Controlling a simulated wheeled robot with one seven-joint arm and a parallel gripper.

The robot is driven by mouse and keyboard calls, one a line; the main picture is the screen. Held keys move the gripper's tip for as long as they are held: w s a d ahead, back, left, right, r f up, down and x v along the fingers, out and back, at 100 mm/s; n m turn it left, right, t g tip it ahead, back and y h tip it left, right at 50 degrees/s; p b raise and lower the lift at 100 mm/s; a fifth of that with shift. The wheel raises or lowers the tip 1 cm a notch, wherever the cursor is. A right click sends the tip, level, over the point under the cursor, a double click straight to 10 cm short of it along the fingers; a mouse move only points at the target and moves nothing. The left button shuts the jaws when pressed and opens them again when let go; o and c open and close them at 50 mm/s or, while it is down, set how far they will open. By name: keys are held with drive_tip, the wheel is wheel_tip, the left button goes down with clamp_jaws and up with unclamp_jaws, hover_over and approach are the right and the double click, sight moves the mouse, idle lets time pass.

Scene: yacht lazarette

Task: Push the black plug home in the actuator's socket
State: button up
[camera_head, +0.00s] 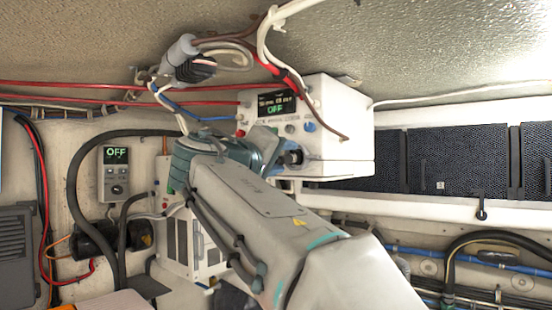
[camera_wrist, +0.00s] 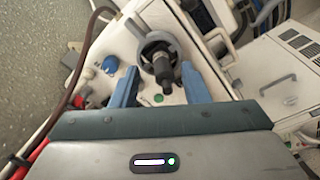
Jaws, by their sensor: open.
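The white actuator box (camera_head: 335,125) hangs under the ceiling in the head view, with a small display reading OFF. In the wrist view its white face (camera_wrist: 115,50) is tilted. The black plug (camera_wrist: 162,68) shows there in front of a round grey ring, apparently the socket (camera_wrist: 147,46). How deep the plug sits cannot be told. My gripper (camera_wrist: 160,78) is open, with one blue finger on each side of the plug and visible gaps between. In the head view my gripper (camera_head: 272,158) is at the box's lower front, and a dark part, likely the plug (camera_head: 293,158), shows beside it.
A blue knob (camera_wrist: 110,64) is on the box face near my left finger. Red and brown cables (camera_head: 305,95) loop over the box. A grey meter reading OFF (camera_head: 115,172) is on the left wall. Dark panels (camera_head: 440,160) stand at the right.

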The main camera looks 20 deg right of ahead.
drive_tip(key=r+b+v, duration=0.1)
drive_tip(key=b+v, duration=0.2)
drive_tip(key=v, duration=1)
drive_tip(key=shift+s+a+f, duration=0.2)
drive_tip(key=shift+a+f, duration=0.15)
drive_tip(key=shift+f, duration=0.15)
drive_tip(key=d+f+n+g+y, duration=0.2)
drive_tip(key=d+f+y, duration=0.1)
drive_tip(key=f, duration=0.9)
drive_tip(key=d+f+n+g+y, duration=0.2)
drive_tip(key=d+f+y, duration=0.15)
drive_tip(key=f, duration=0.85)
drive_tip(key=s+f+m+g+y, duration=0.1)
drive_tip(key=s+f, duration=0.3)
drive_tip(key=f, duration=0.5)
drive_tip(key=s+d+f+m+g+y, duration=0.1)
drive_tip(key=s+f+y, duration=0.3)
drive_tip(key=f, duration=0.5)
drive_tip(key=s+f+m+g+y, duration=0.2)
drive_tip(key=s+f, duration=0.3)
drive_tip(key=f, duration=0.4)
drive_tip(key=shift+s+d+f+m+g, duration=0.25)
drive_tip(key=shift+s+f+m+g, duration=0.15)
drive_tip(key=shift+m+g, duration=0.3)
drive_tip(key=shift+y, duration=0.25)
drive_tip(key=shift+c, duration=0.5)
